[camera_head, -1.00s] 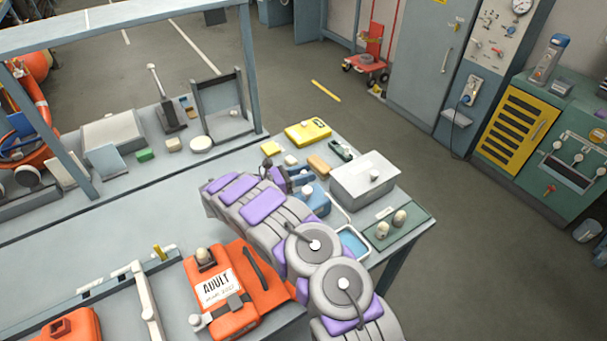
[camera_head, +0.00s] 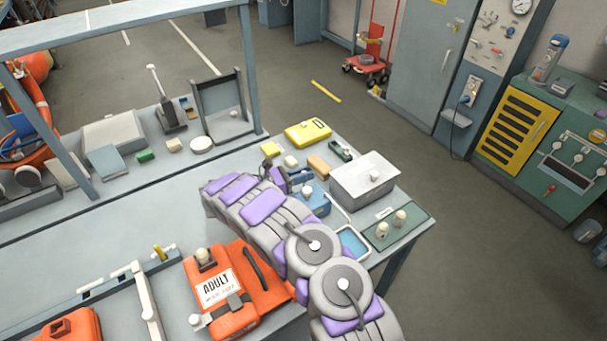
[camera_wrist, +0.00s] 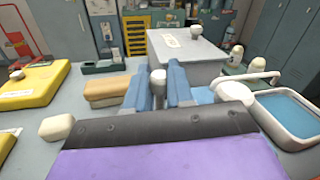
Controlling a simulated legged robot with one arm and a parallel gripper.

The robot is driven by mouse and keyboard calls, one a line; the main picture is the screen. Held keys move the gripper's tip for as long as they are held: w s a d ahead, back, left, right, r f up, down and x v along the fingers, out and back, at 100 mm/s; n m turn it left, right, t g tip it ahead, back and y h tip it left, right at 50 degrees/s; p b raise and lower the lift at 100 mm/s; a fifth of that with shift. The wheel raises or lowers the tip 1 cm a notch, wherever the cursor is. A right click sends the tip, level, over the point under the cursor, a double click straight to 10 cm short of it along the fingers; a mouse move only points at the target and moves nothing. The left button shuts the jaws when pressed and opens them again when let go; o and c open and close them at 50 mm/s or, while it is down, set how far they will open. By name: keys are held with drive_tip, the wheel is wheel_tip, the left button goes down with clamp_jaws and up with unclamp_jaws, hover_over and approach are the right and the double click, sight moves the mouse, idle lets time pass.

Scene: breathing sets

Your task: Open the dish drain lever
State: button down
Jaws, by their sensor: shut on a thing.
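My gripper (camera_wrist: 158,88) reaches over the bench with two blue fingers shut around a pale upright knob (camera_wrist: 158,77) in the wrist view. I take the knob for the end of the drain lever, but its lower part is hidden by the fingers and my wrist. In the head view my gripper (camera_head: 299,181) is small and partly hidden by my arm. The dish (camera_head: 352,243), a grey-rimmed basin with blue inside, stands at the bench's right part. The dish also shows at right in the wrist view (camera_wrist: 297,112), with a white curved pipe (camera_wrist: 250,78) beside it.
A grey lidded box (camera_head: 362,182) stands just behind the dish. A green tray (camera_head: 412,223) with two pale knobs lies at the bench's right edge. A yellow case (camera_head: 307,132) and tan block (camera_head: 318,165) lie behind my gripper. An orange pack (camera_head: 230,290) lies left of my arm.

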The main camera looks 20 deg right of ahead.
drive_tip(key=shift+w+r, duration=0.1)
drive_tip(key=shift+w+d+f+n+g+y+p, duration=0.1)
drive_tip(key=shift+w+d+f+n+y+p, duration=0.15)
drive_tip(key=shift+d+y+p, duration=0.95)
drive_tip(key=shift+w+d+f+n+g+y+p, duration=0.15)
drive_tip(key=shift+d+f+y+p, duration=0.25)
drive_tip(key=shift+y+p, duration=1.35)
drive_tip(key=shift+w+d+f+n+g+y+p, duration=0.15)
drive_tip(key=shift+d+y+p, duration=0.7)
drive_tip(key=shift+p, duration=1.4)
drive_tip(key=shift+f, duration=0.1)
drive_tip(key=c, duration=1)
unclamp_jaws()
drive_tip(key=shift+d+f, duration=0.1)
drive_tip(key=shift+d, duration=0.05)
drive_tip(key=shift+c, duration=0.2)
